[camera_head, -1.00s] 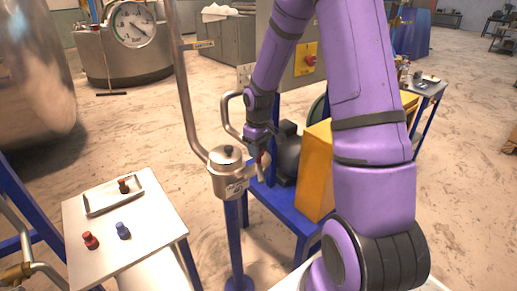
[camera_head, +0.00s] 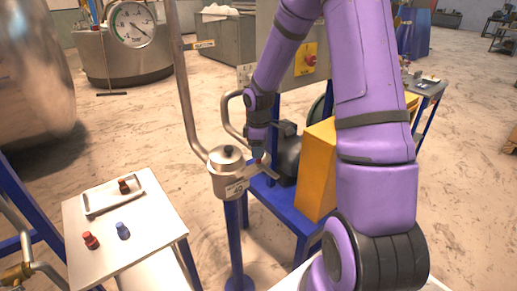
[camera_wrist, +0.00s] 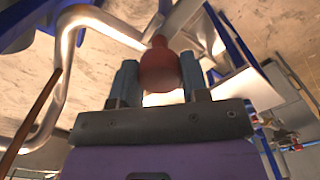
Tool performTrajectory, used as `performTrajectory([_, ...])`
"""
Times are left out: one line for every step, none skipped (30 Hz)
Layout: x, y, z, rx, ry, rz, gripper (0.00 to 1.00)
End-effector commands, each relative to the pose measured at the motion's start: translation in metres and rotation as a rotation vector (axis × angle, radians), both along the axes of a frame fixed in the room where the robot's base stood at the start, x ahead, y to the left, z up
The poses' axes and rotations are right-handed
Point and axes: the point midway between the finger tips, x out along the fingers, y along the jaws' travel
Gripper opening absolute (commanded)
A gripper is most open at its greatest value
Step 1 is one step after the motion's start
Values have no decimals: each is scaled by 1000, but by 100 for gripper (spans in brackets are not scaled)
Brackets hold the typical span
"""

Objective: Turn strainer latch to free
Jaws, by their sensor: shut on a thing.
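The strainer (camera_head: 226,184) is a steel pot on a blue post in the head view, with a flat lid and a black knob (camera_head: 228,150) on top. My gripper (camera_head: 258,156) is at the strainer's right rim. In the wrist view my gripper (camera_wrist: 159,80) has its two blue-grey fingers on either side of the latch's red knob (camera_wrist: 160,66), shut on it. In the head view the fingers largely hide the knob, and only a small spot of red shows. The latch's exact angle is hard to tell.
A white table (camera_head: 150,222) at lower left holds a tray (camera_head: 113,199), a red knob piece (camera_head: 90,240) and a blue one (camera_head: 122,231). A bent steel pipe (camera_head: 184,90) rises behind the strainer. A yellow box (camera_head: 318,172) and dark pump (camera_head: 288,155) stand to its right.

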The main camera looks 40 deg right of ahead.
Motion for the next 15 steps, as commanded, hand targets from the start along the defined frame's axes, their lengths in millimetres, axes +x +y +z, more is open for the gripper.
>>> performTrajectory([1,0,1,-1,-3,4,0])
performTrajectory([1,0,1,-1,-3,6,0])
performTrajectory([1,0,1,-1,-3,7,0])
performTrajectory([1,0,1,-1,-3,7,0])
performTrajectory([1,0,1,-1,-3,7,0])
performTrajectory([1,0,1,-1,-3,7,0])
performTrajectory([1,0,1,-1,-3,7,0])
performTrajectory([1,0,1,-1,-3,7,0])
performTrajectory([1,0,1,-1,-3,7,0])
performTrajectory([1,0,1,-1,-3,7,0])
performTrajectory([1,0,1,-1,-3,7,0])
performTrajectory([1,0,1,-1,-3,7,44])
performTrajectory([1,0,1,-1,-3,7,51])
performTrajectory([1,0,1,-1,-3,6,58])
performTrajectory([1,0,1,-1,-1,6,67])
